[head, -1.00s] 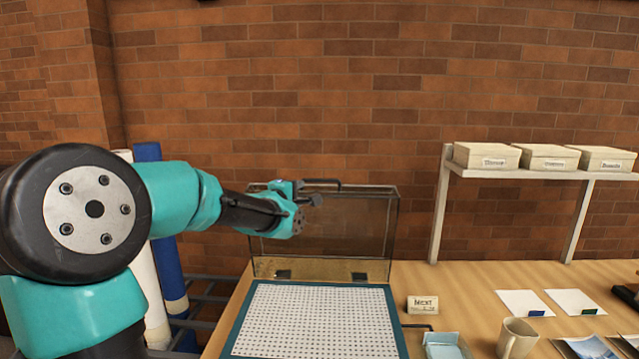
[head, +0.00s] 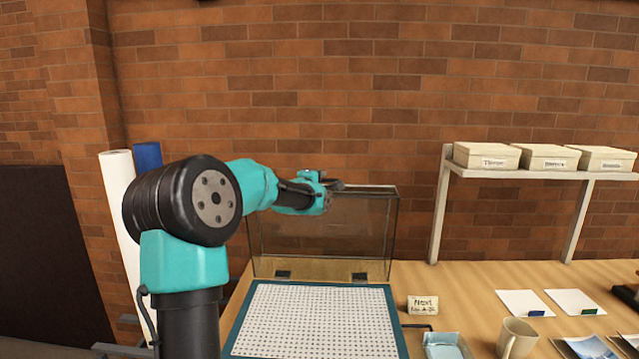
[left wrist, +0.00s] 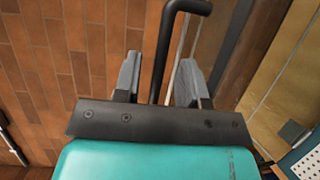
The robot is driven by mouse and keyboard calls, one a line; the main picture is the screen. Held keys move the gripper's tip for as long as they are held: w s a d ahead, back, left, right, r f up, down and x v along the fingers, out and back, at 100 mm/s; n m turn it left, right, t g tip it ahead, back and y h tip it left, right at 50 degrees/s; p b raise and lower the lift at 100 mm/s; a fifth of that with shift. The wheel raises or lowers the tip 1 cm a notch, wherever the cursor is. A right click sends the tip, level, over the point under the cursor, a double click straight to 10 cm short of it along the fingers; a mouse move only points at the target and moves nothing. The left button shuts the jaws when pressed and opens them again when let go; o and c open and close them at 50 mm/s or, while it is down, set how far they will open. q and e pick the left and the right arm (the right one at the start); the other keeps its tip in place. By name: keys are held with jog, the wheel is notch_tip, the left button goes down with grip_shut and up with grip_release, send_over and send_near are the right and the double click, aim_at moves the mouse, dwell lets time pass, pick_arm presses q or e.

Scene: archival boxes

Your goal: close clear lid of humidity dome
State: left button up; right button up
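The humidity dome's clear lid (head: 350,235) stands upright at the back of its teal-edged base (head: 391,320). Two dark hinges join lid and base. My left gripper (head: 336,185) is at the lid's top edge in the head view. In the left wrist view, the gripper (left wrist: 158,82) is open, with its two grey fingers apart. A black bar handle (left wrist: 163,50) runs between the fingers, with a gap visible toward the right finger; contact on the left side is hard to judge. My right gripper is not in view.
A small sign (head: 422,304), a blue tray (head: 446,345) and a mug (head: 516,338) stand right of the base. A shelf (head: 530,174) holds boxes at the back right. White and blue rolls (head: 122,215) stand left. A brick wall is behind the lid.

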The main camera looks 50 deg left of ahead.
pick_arm(q)
jog(key=shift+w+a, duration=0.1)
jog(key=shift+w, duration=0.05)
grip_shut()
dwell(0.4)
